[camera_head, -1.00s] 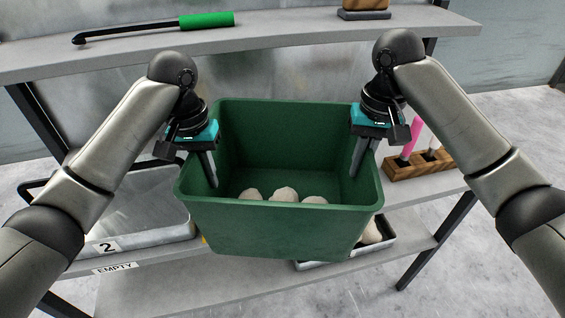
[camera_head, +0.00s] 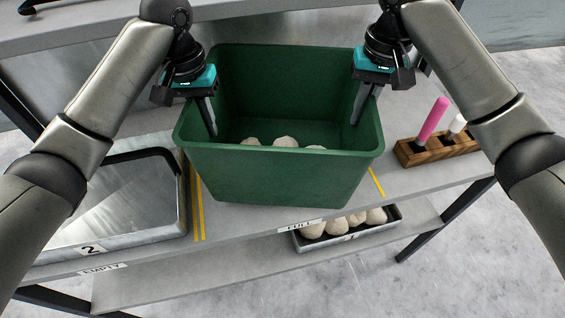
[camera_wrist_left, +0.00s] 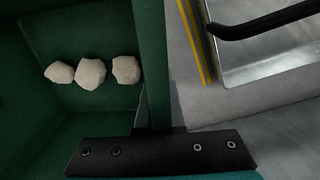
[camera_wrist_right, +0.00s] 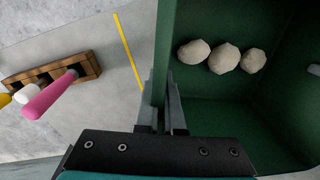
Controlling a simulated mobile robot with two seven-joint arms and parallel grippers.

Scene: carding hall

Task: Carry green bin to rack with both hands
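The green bin (camera_head: 275,172) is upright over the grey rack shelf (camera_head: 412,180), between yellow lines and behind the "FULL" label (camera_head: 301,226). I cannot tell whether its base touches the shelf. Several pale lumps (camera_head: 284,142) lie inside it. My left gripper (camera_head: 207,122) is shut on the bin's left wall; the left wrist view shows its fingers (camera_wrist_left: 156,112) on either side of that wall. My right gripper (camera_head: 360,108) is shut on the right wall, with its fingers (camera_wrist_right: 163,108) straddling it. The outer fingers are hidden in the head view.
A metal tray (camera_head: 130,215) marked 2 stands left of the bin by the "EMPTY" label (camera_head: 103,269). A wooden block (camera_head: 440,149) with coloured rods stands to the right. A tray (camera_head: 303,243) of pale lumps sits on the lower shelf. An upper shelf (camera_head: 90,28) crosses behind.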

